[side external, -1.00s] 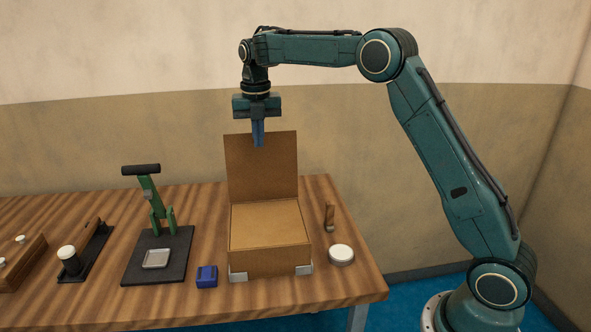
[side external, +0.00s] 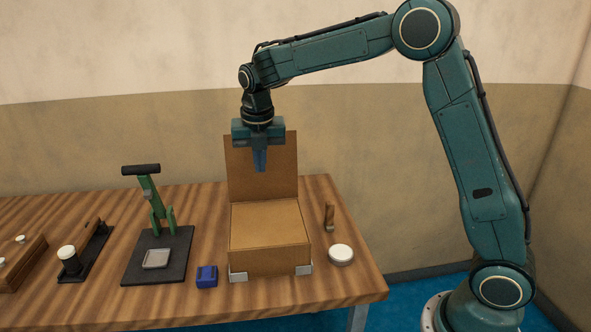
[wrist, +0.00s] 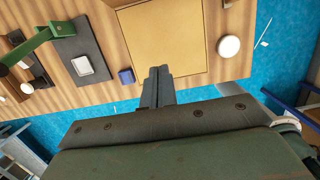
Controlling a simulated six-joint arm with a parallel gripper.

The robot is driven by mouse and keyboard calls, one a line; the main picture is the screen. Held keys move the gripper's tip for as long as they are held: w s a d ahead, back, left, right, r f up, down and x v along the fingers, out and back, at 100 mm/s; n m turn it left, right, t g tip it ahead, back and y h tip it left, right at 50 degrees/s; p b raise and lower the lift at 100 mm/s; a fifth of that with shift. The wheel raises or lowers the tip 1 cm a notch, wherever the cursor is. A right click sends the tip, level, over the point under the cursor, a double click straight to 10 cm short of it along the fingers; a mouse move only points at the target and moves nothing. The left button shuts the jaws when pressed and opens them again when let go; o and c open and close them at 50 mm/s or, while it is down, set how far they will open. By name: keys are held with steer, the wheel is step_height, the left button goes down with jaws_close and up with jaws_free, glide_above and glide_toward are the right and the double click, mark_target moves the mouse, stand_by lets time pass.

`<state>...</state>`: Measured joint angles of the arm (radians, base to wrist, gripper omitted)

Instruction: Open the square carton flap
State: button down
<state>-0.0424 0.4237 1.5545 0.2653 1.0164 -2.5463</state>
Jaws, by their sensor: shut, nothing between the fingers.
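The brown square carton (side external: 268,255) stands on the wooden table. A tall brown flap (side external: 282,165) stands upright along its back edge. A flat, lighter tan panel (side external: 266,215) lies level across its top; I cannot tell whether it is a lid or a recessed surface. My gripper (side external: 260,165) points down, fingers shut and empty, and overlaps the upright flap in the side view without visible contact. In the wrist view the shut fingers (wrist: 158,76) show at the near edge of the carton top (wrist: 160,42); the upright flap is not clearly visible there.
White-grey brackets (side external: 238,277) sit at the carton's front corners. A blue block (side external: 207,276) is to its left, a white round disc (side external: 341,254) and small brown upright piece (side external: 329,218) to its right. A green lever fixture (side external: 157,205) stands on a dark plate (side external: 133,267) further left.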

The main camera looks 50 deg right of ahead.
steer(key=shift+s+a+f+t+h, duration=1.7)
steer(key=shift+s+a+f, duration=1.75)
steer(key=shift+f, duration=1.1)
steer(key=v, duration=0.9)
steer(key=shift+s+d, duration=0.1)
steer(key=shift+d, duration=0.05)
steer(key=s+d+r+m+y, duration=0.1)
steer(key=s+d+r+m, duration=0.1)
steer(key=s+m, duration=0.5)
steer(key=s+d+r+m+y, duration=0.2)
steer(key=s+m, duration=0.5)
steer(key=m, duration=0.4)
steer(key=s+d+r+m+y, duration=0.2)
steer(key=s+d+r+m, duration=0.1)
steer(key=s+m, duration=0.4)
steer(key=shift+s+d+m+t, duration=0.3)
steer(key=shift+d+m, duration=0.25)
steer(key=shift+m, duration=0.45)
